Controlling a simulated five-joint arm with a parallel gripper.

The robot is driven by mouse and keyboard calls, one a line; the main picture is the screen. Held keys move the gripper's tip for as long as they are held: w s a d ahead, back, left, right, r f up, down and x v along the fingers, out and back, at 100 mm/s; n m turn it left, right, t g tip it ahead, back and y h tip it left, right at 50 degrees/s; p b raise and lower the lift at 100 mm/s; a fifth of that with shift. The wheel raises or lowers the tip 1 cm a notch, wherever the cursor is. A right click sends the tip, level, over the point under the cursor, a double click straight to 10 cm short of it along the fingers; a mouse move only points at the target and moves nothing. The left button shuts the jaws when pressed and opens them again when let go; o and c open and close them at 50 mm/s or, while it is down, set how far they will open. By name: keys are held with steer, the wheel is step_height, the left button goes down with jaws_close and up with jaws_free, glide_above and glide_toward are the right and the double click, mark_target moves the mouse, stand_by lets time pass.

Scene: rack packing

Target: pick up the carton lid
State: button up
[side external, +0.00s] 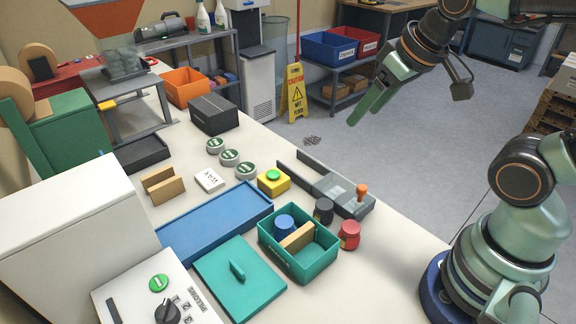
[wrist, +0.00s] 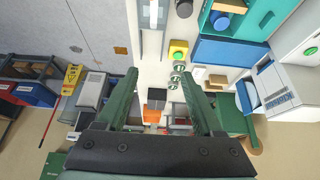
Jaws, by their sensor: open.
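The carton lid (side external: 262,292) is a flat teal panel with a raised handle. It lies on the table beside the open teal carton (side external: 309,271), and shows at the top right of the wrist view (wrist: 258,28). The carton holds a blue-capped jar (side external: 284,224) and a tan block (side external: 297,237). My gripper (side external: 366,107) is open and empty, raised well away from the lid, beyond the table's right edge in the side view. Its two green fingers also show spread apart in the wrist view (wrist: 158,75).
A blue tray (side external: 205,226) lies behind the lid. A black jar (side external: 324,210) and a red jar (side external: 349,234) stand right of the carton. A grey fixture (side external: 330,187) and a yellow button box (side external: 273,182) are behind. A white machine (side external: 75,225) stands left.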

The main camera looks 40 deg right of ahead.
steer(key=shift+o, duration=1.4)
steer(key=n+g, duration=0.6)
steer(key=n, duration=1.2)
glide_above(237, 266)
step_height(237, 266, down, 11)
steer(key=f, duration=0.6)
steer(key=shift+s+d+f, duration=0.1)
steer(key=shift+s+f, duration=0.1)
steer(key=shift+f, duration=0.2)
steer(key=shift+w+f, duration=0.2)
steer(key=shift+f, duration=2.55)
